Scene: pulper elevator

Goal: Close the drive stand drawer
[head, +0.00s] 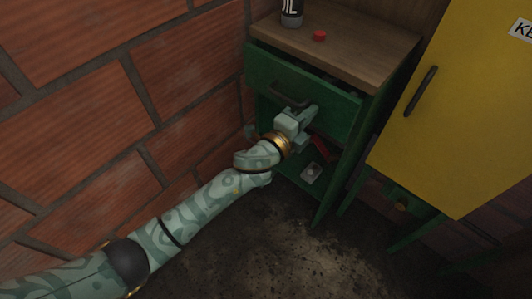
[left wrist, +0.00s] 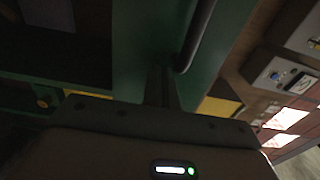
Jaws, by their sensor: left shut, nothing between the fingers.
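The drive stand's green drawer (head: 331,97) sits under a wooden top and stands out a little from the stand, with a dark gap above its front. Its dark bar handle is partly hidden behind my gripper in the head view. In the left wrist view the green drawer front (left wrist: 145,45) and the dark handle (left wrist: 198,35) show close ahead. My left gripper (head: 309,111) is shut and empty, close in front of the drawer front near the handle. I cannot tell whether it touches. My right gripper is not in view.
An oil bottle (head: 291,12) and a red cap (head: 319,36) are on the wooden top (head: 355,42). A red item (head: 320,148) and a small grey item (head: 311,172) are low in the stand. A yellow cabinet (head: 455,110) stands at right, a brick wall (head: 100,110) at left.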

